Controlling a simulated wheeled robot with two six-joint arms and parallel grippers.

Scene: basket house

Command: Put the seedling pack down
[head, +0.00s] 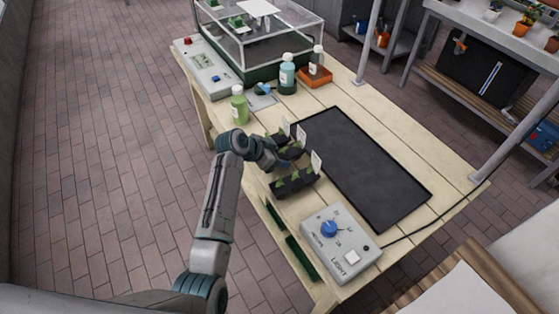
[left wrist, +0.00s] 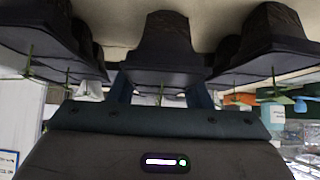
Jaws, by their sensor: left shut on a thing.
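Three black seedling packs with small green sprouts and white labels stand in a row by the left edge of the wooden table (head: 325,95). The near pack (head: 294,183) shows most clearly in the head view. My left gripper (head: 279,155) reaches the row from the left and is shut on the middle seedling pack (head: 292,151). In the left wrist view, which looks upside down, the middle pack (left wrist: 165,55) sits between my two fingers (left wrist: 162,92), with a pack on either side. I cannot tell whether the held pack touches the table. My right gripper is out of view.
A black mat (head: 362,165) lies bare to the right of the packs. A grey control box with a blue knob (head: 340,245) stands nearer. Bottles (head: 287,75) and a clear-walled case (head: 262,40) stand at the far end.

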